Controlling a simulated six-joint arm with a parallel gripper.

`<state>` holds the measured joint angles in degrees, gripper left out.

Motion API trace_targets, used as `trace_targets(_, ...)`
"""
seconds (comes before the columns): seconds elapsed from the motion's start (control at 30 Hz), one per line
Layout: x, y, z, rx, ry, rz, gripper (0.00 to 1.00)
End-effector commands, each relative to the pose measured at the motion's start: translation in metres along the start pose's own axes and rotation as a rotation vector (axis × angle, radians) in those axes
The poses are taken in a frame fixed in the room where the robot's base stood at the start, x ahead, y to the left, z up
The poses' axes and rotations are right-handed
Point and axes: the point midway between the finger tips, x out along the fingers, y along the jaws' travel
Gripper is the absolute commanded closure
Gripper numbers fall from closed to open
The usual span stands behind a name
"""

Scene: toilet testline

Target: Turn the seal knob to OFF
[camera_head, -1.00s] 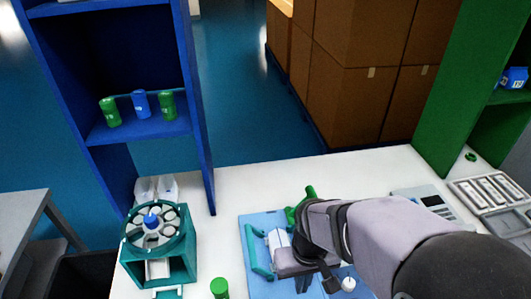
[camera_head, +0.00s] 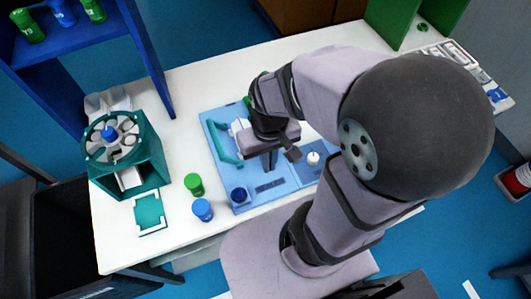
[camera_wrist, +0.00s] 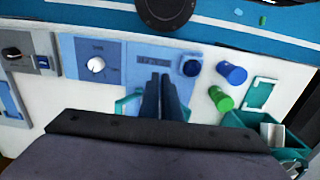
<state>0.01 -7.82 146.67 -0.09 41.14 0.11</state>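A white round knob (camera_head: 313,158) sits on a small blue plate at the right part of the light-blue board (camera_head: 215,120). In the wrist view the white knob (camera_wrist: 96,64) is left of my fingers, with small unreadable print near it. I take it as the seal knob; its setting is too small to read. My gripper (camera_head: 269,166) points down over the board, left of the knob and apart from it. In the wrist view my gripper (camera_wrist: 160,78) has its two fingers close together, with nothing seen between them.
A dark blue round part (camera_head: 239,195) sits at the board's front left corner. A green cylinder (camera_head: 194,185) and a blue cylinder (camera_head: 203,210) stand left of the board. A teal stand with a wheel (camera_head: 125,155) is farther left. A teal handle (camera_head: 222,145) rises from the board.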

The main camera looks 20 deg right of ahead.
Motion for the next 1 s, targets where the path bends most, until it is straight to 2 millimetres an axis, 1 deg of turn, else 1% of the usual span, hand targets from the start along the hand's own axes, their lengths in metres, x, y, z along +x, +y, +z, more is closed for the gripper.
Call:
trace_targets(0.03, 0.0, 0.0, 0.0, 0.0, 0.0, 0.0, 0.83)
trace_targets(0.07, 0.0, 0.0, 0.0, 0.0, 0.0, 0.0, 0.76)
trace_targets(0.1, 0.0, 0.0, 0.0, 0.0, 0.0, 0.0, 0.67)
trace_targets(0.17, 0.0, 0.001, 0.0, 0.003, 0.0, 0.0, 0.53)
trace_targets(0.27, 0.001, 0.006, 0.0, 0.026, 0.0, 0.0, 0.53)
trace_targets(0.33, 0.003, 0.014, 0.001, 0.062, -0.001, 0.0, 0.53)
trace_targets(0.47, 0.012, 0.038, 0.007, 0.176, -0.025, -0.002, 0.53)
trace_targets(0.57, 0.025, 0.062, 0.02, 0.301, -0.063, -0.009, 0.53)
trace_targets(0.73, 0.048, 0.104, 0.048, 0.546, -0.135, -0.039, 0.53)
trace_targets(0.83, 0.059, 0.12, 0.061, 0.698, -0.162, -0.077, 0.53)
trace_targets(1.0, 0.074, 0.138, 0.071, 0.926, -0.176, -0.149, 0.53)
